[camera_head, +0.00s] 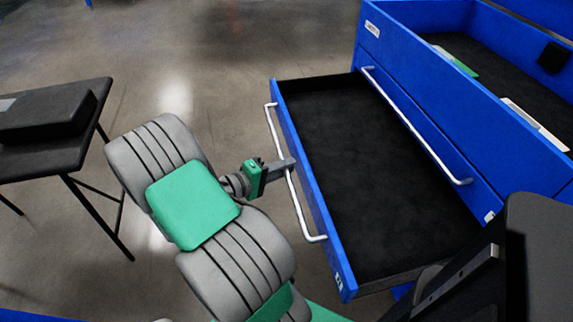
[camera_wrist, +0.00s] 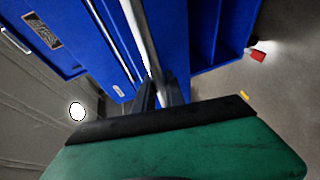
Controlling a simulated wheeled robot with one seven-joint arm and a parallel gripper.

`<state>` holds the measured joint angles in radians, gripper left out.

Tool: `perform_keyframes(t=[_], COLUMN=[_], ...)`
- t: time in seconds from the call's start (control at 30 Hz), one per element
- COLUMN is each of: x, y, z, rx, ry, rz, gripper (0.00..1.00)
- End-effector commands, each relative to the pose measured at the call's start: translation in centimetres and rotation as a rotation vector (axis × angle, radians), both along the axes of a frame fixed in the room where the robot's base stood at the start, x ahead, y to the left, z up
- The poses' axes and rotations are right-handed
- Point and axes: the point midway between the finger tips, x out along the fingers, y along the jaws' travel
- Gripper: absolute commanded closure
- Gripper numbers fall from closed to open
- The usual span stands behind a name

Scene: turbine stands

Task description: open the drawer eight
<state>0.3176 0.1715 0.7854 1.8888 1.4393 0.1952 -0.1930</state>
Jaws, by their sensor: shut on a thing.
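A blue drawer with a black-lined, empty inside (camera_head: 375,180) stands pulled well out of the blue cabinet (camera_head: 440,75) in the head view. A small label at its front's near end is too small to read surely. Its long silver handle (camera_head: 309,234) runs along the front. My gripper (camera_head: 286,163) is shut on the handle near its middle. In the wrist view my gripper's dark fingers (camera_wrist: 163,92) close around the silver handle (camera_wrist: 138,30), with the blue drawer front beside it.
Another silver handle (camera_head: 418,132) is on the shut drawer beside the open one. The cabinet's open top holds a green item (camera_head: 460,65) and a pale strip (camera_head: 535,124). A black table (camera_head: 50,150) with a dark box stands at left. The floor between is clear.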

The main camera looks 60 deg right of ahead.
Motion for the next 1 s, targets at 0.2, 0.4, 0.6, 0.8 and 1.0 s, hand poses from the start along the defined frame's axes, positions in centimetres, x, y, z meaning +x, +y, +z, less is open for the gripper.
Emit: perform_keyframes(t=[0.2,0.4,0.6,0.8,1.0], x=[0.0,-0.1,0.4,1.9,3.2], y=[-0.1,-0.2,0.5,3.6,6.2], z=[0.0,0.0,0.2,1.6,1.6], rx=[0.0,0.0,0.001,0.003,0.001], ry=[-0.001,-0.001,-0.001,0.006,0.003], rz=[0.0,-0.002,0.001,0.003,0.002], gripper=[0.69,0.64,0.64,0.64,0.64])
